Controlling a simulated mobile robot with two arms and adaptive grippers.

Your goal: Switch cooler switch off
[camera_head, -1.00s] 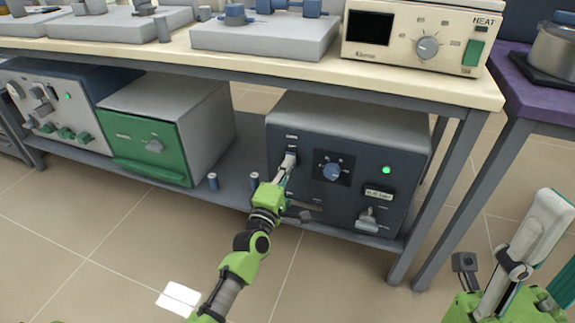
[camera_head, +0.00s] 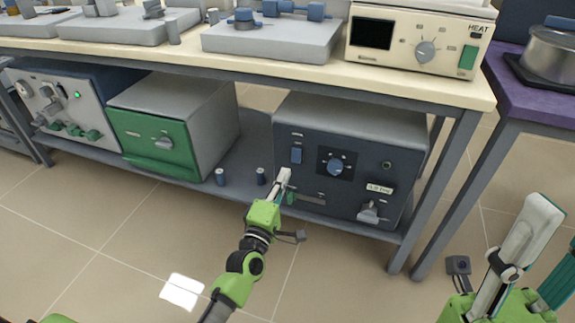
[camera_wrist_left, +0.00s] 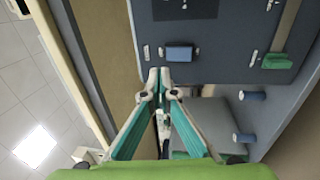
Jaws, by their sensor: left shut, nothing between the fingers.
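The cooler (camera_head: 350,170) is a dark blue box with a grey top on the lower shelf. Its blue rocker switch (camera_head: 296,156) is at the upper left of the front, left of a blue dial. The switch also shows in the left wrist view (camera_wrist_left: 179,53). The round indicator (camera_head: 387,165) at the upper right is dark. My left gripper (camera_head: 284,174) is shut and empty, just below and left of the switch and apart from it. Its tips meet in the left wrist view (camera_wrist_left: 158,72). My right gripper (camera_head: 525,235) is at the right, partly cut off.
A green-fronted box (camera_head: 155,145) stands left of the cooler. Two small blue cylinders (camera_head: 220,177) stand on the shelf between them. The table edge (camera_head: 260,68) overhangs the shelf, and a table leg (camera_head: 430,195) is right of the cooler. The floor in front is clear.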

